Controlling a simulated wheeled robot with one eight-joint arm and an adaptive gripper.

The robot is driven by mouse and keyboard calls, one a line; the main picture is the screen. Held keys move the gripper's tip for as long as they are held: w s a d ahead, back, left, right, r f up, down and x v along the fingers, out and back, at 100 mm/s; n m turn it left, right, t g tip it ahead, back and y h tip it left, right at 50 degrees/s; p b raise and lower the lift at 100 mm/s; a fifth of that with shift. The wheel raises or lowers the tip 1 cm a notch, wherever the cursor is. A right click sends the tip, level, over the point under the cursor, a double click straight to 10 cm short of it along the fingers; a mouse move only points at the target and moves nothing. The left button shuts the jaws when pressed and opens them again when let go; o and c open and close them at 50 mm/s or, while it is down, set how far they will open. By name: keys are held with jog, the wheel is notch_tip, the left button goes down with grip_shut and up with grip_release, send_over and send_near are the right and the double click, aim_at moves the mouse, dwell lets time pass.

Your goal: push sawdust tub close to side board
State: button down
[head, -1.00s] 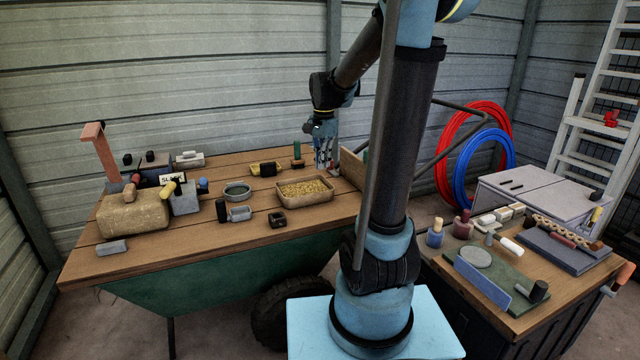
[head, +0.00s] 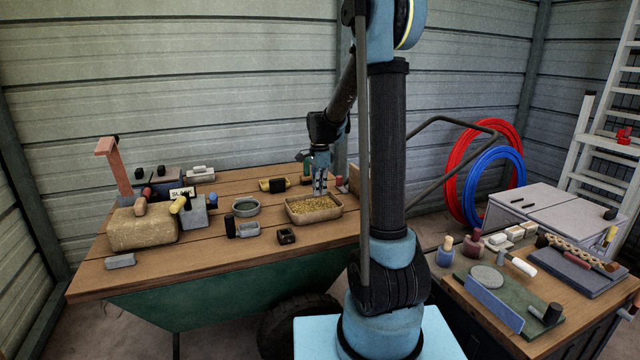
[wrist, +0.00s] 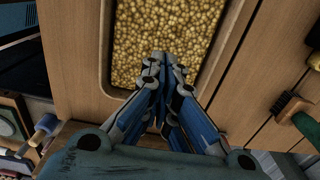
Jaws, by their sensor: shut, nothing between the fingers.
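The sawdust tub (head: 293,215) is a shallow tan tray filled with yellow granules, on the right part of the wooden bench top. In the wrist view the tub (wrist: 233,62) fills the upper middle. The side board (head: 354,180) stands upright at the bench's right end, partly hidden behind my arm. There is a gap between tub and board. My gripper (head: 320,192) points down at the tub's back right part. In the wrist view its fingertips (wrist: 165,60) are together, empty, and overlap the tub's near end. I cannot tell whether they touch it.
A small dark square box (head: 286,236) sits in front of the tub and a round grey bowl (head: 245,207) to its left. A yellow and black item (head: 272,185) and a green-handled brush (head: 307,168) lie behind. A second workbench (head: 440,283) with tools stands at right.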

send_over(313, 208)
jog(key=s+d, duration=0.2)
notch_tip(313, 208, down, 4)
jog(key=shift+s+d+f, duration=0.15)
jog(key=d, duration=0.2)
jog(key=shift+w+d+f, duration=0.25)
jog(key=shift+w+d, duration=0.1)
jog(key=shift+w, duration=0.05)
jog(key=shift+w+d, duration=0.15)
jog(key=shift+d, duration=0.45)
